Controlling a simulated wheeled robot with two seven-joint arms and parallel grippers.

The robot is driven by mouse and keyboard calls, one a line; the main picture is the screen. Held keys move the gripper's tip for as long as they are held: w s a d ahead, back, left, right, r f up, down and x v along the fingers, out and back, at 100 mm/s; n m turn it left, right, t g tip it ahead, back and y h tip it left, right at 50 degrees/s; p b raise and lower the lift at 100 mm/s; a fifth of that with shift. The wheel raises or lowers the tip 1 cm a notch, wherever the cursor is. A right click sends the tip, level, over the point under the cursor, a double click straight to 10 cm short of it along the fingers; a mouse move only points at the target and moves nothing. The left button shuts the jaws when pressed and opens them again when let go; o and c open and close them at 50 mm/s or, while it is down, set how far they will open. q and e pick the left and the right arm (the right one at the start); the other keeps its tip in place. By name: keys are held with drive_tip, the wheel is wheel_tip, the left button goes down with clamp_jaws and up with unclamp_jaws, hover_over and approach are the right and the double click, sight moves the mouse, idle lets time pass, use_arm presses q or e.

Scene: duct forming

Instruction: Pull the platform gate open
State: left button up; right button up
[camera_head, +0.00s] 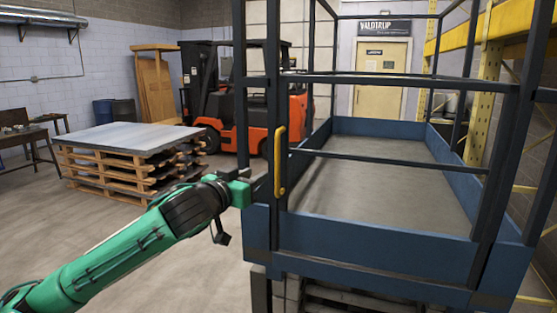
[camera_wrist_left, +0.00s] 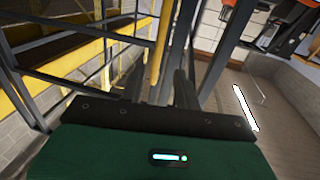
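The platform gate (camera_head: 400,160) is a dark frame of horizontal bars across the near end of the blue lift platform (camera_head: 360,237). It looks shut, reaching from the left posts to the right post. An upright yellow handle (camera_head: 280,162) sits on its left post. My left gripper (camera_head: 254,183) is just left of the handle, its fingers pointing at it. In the left wrist view the two dark fingers (camera_wrist_left: 157,92) are apart, and the yellow handle (camera_wrist_left: 162,35) shows beyond the gap between them. Contact cannot be told. My right gripper is not in view.
A pallet stack with a grey sheet on top (camera_head: 125,138) stands at left. An orange forklift (camera_head: 255,120) is behind it. Yellow racking (camera_head: 490,80) runs along the right side of the platform. The floor between the pallets and the platform is clear.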

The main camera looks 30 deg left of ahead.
sight(276, 164)
use_arm(q)
drive_tip(key=w+p, duration=0.2)
drive_tip(key=w, duration=0.3)
drive_tip(key=w+p, duration=0.2)
drive_tip(key=w, duration=0.3)
drive_tip(key=shift+a+r, duration=0.15)
drive_tip(key=shift+w+p, duration=0.35)
drive_tip(key=shift+w, duration=0.3)
drive_tip(key=shift+f, duration=0.2)
drive_tip(key=shift+c, duration=0.4)
clamp_jaws()
